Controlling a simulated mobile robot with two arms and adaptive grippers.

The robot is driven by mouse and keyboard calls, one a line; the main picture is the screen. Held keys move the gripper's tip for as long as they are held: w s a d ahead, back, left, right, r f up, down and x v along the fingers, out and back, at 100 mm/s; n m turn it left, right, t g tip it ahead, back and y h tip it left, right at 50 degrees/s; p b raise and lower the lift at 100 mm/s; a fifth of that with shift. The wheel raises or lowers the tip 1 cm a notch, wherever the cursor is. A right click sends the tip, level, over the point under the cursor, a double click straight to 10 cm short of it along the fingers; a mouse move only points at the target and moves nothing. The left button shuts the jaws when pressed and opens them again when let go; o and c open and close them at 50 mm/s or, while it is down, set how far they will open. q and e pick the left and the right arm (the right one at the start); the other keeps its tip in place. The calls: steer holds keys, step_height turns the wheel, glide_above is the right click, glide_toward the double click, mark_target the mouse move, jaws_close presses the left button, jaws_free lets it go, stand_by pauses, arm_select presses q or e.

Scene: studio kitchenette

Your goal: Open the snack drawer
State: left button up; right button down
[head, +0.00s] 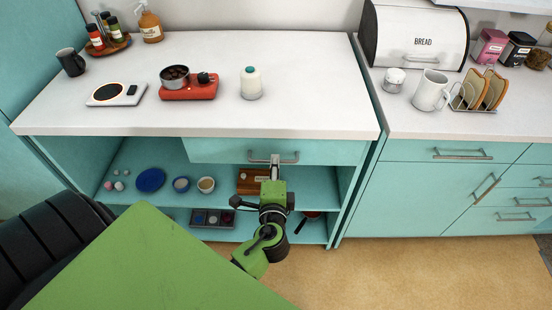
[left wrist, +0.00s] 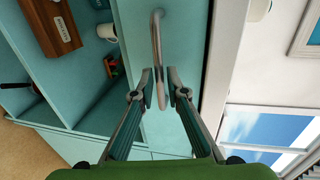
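A teal drawer front (head: 225,151) sits under the white counter and looks closed. No snack label is readable on it. Its metal bar handle (head: 288,160) also shows in the left wrist view (left wrist: 156,42). My left gripper (head: 274,166) is at the handle in the head view. In the left wrist view my left gripper (left wrist: 160,78) is open, with a finger on each side of the handle bar and a small gap visible beside it. My right gripper is not in view.
Open shelves below hold a blue plate (head: 151,180), bowls and a wooden box (head: 249,183). More teal drawers (head: 456,151) are at right.

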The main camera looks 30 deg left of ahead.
arm_select(q)
steer(key=shift+x, duration=1.2)
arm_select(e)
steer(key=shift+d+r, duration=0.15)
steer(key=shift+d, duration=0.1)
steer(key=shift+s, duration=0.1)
arm_select(q)
jaws_close()
steer(key=shift+s, duration=0.1)
